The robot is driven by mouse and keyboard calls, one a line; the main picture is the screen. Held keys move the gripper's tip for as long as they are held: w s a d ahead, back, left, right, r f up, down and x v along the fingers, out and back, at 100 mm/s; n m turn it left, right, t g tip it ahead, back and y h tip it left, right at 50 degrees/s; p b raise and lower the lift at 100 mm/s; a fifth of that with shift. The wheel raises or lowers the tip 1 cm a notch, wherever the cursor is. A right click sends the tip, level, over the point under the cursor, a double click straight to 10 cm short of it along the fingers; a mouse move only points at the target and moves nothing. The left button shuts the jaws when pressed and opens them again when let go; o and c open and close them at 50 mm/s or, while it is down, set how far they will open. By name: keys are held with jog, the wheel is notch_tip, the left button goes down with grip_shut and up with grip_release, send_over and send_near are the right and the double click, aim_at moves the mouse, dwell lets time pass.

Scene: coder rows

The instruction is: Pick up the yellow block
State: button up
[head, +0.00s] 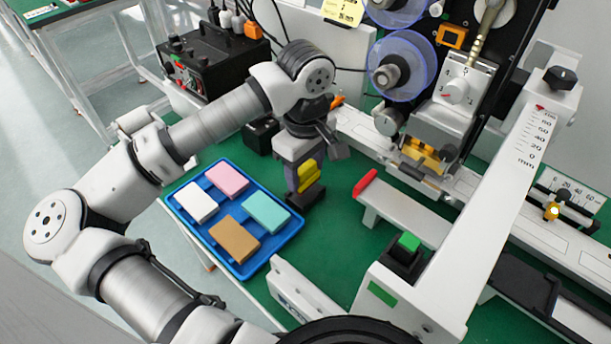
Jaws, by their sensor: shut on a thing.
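The yellow block (309,174) is held between the fingers of my gripper (306,186), which points down over the green table. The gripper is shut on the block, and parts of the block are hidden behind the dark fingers. The gripper and block are just right of the blue tray's upper right corner. I cannot tell whether the block's lower end touches the table.
A blue tray (239,271) holds a pink block (227,180), a white block (197,202), a teal block (265,212) and a brown block (234,239). A coder machine (465,150) with a red-tipped bracket (365,183) and green button (408,242) stands right. A black box (213,62) is behind.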

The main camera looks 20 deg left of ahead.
aim_at(304, 167)
notch_tip(304, 167, up, 17)
jog(key=shift+b, duration=0.35)
